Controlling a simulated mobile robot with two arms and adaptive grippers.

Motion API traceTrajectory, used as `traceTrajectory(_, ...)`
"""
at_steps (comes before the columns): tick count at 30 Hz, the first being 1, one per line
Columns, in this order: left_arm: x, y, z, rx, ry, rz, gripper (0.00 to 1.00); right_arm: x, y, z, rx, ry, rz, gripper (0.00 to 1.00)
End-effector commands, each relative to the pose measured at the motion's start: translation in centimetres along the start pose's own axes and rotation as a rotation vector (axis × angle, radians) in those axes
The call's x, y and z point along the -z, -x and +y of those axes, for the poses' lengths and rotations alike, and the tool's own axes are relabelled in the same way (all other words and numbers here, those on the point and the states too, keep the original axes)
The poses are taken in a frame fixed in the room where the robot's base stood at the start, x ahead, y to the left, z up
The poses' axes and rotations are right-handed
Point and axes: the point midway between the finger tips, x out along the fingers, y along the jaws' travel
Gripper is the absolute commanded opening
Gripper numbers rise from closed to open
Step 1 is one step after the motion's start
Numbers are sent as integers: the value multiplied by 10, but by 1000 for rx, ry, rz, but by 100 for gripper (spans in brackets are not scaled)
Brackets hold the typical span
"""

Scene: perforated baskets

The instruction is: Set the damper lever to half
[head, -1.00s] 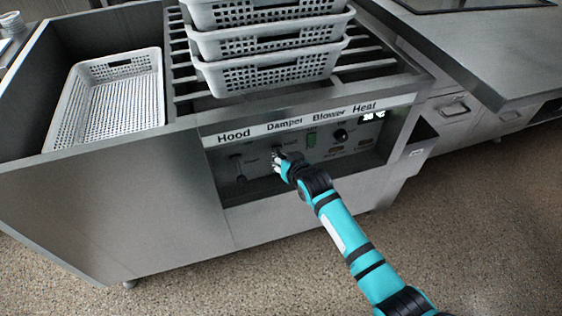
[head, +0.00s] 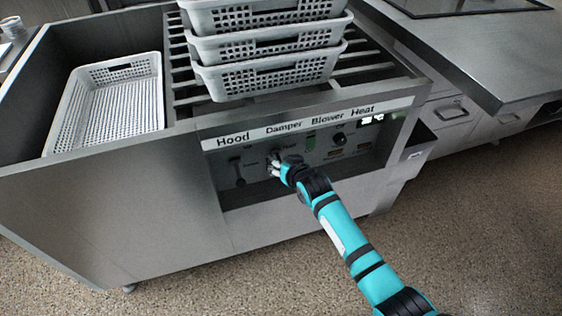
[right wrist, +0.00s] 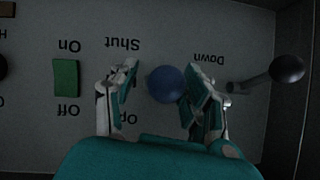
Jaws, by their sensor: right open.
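The damper lever shows in the right wrist view as a blue ball knob (right wrist: 164,84), seen nearly end-on, so its shaft is hidden. That view is upside down; "Shut" and a partly covered "Op..." label stand left of the knob. My right gripper (right wrist: 162,86) is open with a finger on each side of the knob. The right-hand finger is very close to it; I cannot tell if they touch. In the head view my right gripper (head: 275,167) is at the panel under "Damper" and hides the knob. My left gripper is not in view.
The hood lever (right wrist: 286,69) with a dark ball stands beside the right-hand finger, near "Down". A green blower switch (right wrist: 66,78) is on the other side. The control panel (head: 222,163) is recessed under a counter edge. Stacked baskets (head: 265,48) stand above it.

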Motion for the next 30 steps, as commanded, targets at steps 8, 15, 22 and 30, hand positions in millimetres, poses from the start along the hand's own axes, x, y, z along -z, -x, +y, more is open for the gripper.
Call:
traceTrajectory(8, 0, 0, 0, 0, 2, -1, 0, -1, 8, 0, 1, 0, 1, 48)
traceTrajectory(15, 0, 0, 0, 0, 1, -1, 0, -1, 48, 0, 1, 0, 1, 48)
traceTrajectory(22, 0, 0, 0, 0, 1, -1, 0, -1, 92, 0, 0, 1, 1, 48)
traceTrajectory(30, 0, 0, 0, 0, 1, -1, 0, 0, 119, 0, -1, 0, 0, 48)
